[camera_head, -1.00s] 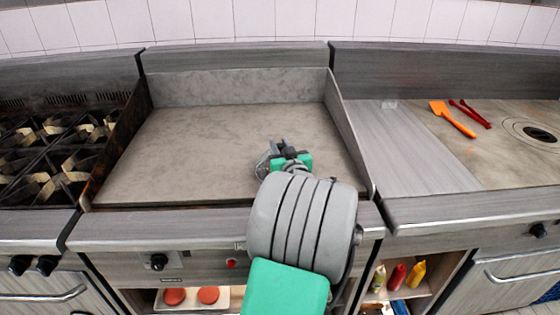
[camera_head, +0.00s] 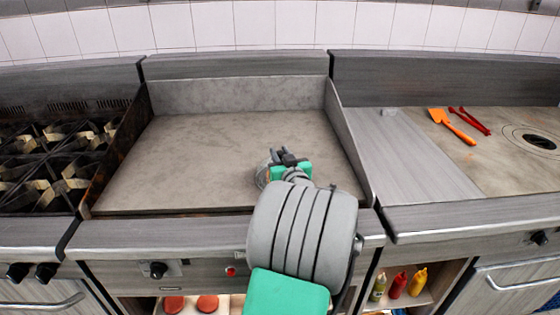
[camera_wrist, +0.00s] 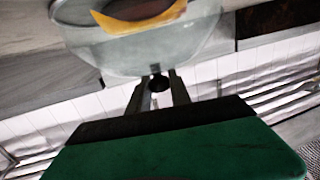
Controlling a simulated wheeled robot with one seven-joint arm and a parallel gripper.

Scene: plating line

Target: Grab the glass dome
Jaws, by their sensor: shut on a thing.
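The glass dome (camera_wrist: 205,48) is clear and fills the upper part of the wrist view. In the head view only a curved piece of it (camera_head: 262,176) shows at the left of my gripper; my wrist hides the rest. My gripper (camera_wrist: 158,80) is shut on the dome at its near end, where a small dark piece sits between the fingertips. In the head view my gripper (camera_head: 282,156) is over the right front part of the griddle. A yellow-orange and dark shape shows through the glass; I cannot tell what it is.
The griddle plate (camera_head: 205,150) is otherwise bare, with raised walls at its sides and back. A burner range (camera_head: 45,165) stands left. To the right, an orange spatula (camera_head: 455,127) and red tongs (camera_head: 472,121) lie on a counter. Bottles (camera_head: 398,284) stand on a shelf below.

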